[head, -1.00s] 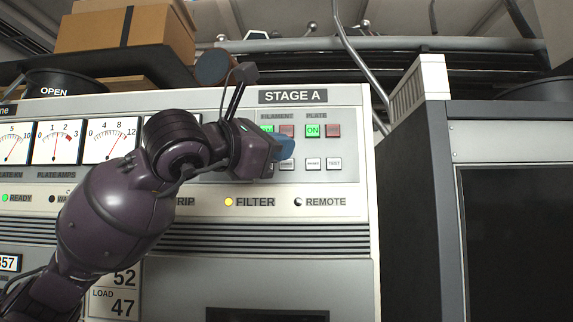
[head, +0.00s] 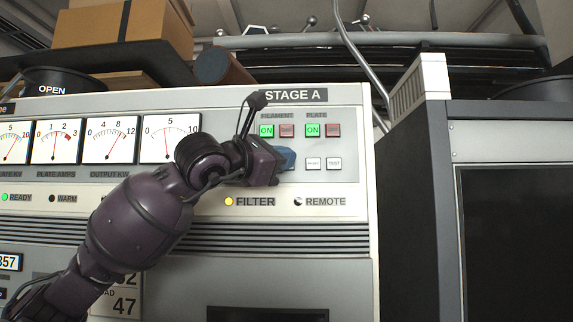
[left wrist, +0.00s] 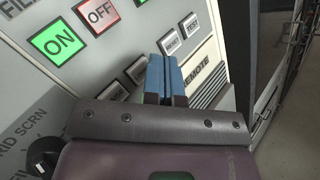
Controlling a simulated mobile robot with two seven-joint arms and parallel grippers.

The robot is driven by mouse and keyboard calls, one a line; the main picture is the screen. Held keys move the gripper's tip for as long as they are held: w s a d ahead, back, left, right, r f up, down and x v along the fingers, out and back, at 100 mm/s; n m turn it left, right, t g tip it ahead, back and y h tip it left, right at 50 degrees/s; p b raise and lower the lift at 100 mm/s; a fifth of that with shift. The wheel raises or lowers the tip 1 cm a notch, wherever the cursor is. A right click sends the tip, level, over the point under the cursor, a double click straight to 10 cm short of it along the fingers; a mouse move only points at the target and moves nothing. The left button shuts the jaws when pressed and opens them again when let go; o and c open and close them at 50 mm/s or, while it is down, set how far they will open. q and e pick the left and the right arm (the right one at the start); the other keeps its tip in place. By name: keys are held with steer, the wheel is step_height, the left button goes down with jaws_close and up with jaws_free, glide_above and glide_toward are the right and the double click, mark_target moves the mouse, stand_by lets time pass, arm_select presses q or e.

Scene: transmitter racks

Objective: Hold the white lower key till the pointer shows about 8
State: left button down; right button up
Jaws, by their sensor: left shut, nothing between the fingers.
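In the head view my left gripper (head: 287,158) covers the left ones. My right gripper is not in view.
Above the keys are lit green ON buttons (head: 266,131) and dim red buttons (head: 333,130). White RESET-like and TEST (head: 334,163) keys stand to the right. A dark cabinet (head: 410,200) stands to the right. Boxes (head: 125,30) rest on top left.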

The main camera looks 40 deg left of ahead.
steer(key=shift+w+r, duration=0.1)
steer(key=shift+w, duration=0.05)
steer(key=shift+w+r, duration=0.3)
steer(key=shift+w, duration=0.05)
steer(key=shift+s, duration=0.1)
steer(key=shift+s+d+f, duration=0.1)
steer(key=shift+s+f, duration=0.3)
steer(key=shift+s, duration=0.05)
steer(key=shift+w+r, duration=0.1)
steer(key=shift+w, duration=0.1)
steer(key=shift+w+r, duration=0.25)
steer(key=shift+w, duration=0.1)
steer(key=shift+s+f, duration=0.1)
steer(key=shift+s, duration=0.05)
